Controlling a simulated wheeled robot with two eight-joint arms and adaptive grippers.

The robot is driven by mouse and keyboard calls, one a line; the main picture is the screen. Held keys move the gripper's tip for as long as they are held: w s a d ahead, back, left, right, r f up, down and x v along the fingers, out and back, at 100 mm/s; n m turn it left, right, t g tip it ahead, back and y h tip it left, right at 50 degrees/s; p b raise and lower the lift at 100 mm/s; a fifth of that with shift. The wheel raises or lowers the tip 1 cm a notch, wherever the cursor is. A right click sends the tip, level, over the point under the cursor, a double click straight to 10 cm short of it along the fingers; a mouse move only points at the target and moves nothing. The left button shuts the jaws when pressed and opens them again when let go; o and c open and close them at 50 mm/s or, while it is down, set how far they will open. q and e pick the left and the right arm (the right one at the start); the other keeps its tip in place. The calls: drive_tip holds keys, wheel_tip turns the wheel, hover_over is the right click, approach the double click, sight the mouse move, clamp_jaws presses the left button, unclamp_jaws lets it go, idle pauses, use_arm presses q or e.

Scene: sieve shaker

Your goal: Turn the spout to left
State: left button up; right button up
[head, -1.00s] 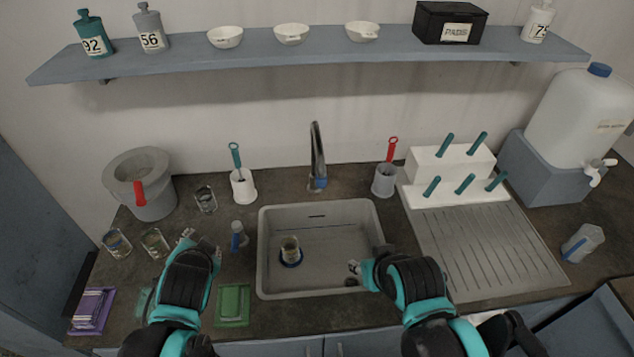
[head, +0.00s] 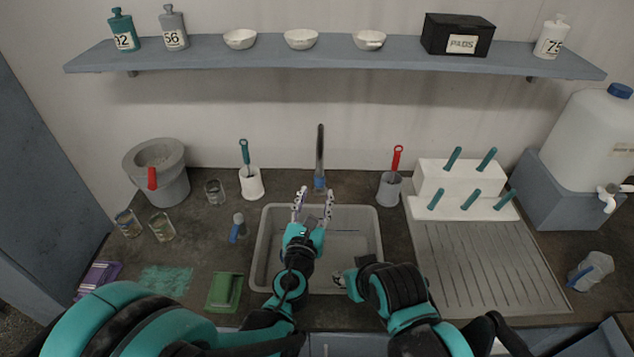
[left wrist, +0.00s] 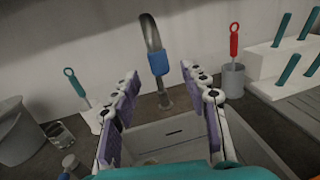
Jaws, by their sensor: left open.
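The spout (head: 320,155) is a dark metal gooseneck with a blue band low on it, upright behind the middle of the sink (head: 262,250). In the left wrist view the spout (left wrist: 157,55) stands beyond and between my fingers, touching neither. My left gripper (head: 314,200) is open and empty over the back of the sink, in front of the spout; its fingers also show in the left wrist view (left wrist: 160,88). My right gripper (head: 342,280) is low near the sink's front right corner, partly hidden by its own arm, and its jaws are unclear.
A grey cup with a red-handled brush (head: 390,188) stands right of the spout, a white holder with a teal brush (head: 251,183) left of it. A drying rack (head: 470,190) is at right, glasses (head: 162,228) at left. The shelf (head: 300,55) hangs above.

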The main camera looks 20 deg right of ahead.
sight(318, 184)
use_arm(q)
drive_tip(key=b+x, duration=0.1)
drive_tip(key=x, duration=0.5)
drive_tip(key=shift+w+d, duration=0.15)
drive_tip(key=shift+w, duration=0.25)
clamp_jaws()
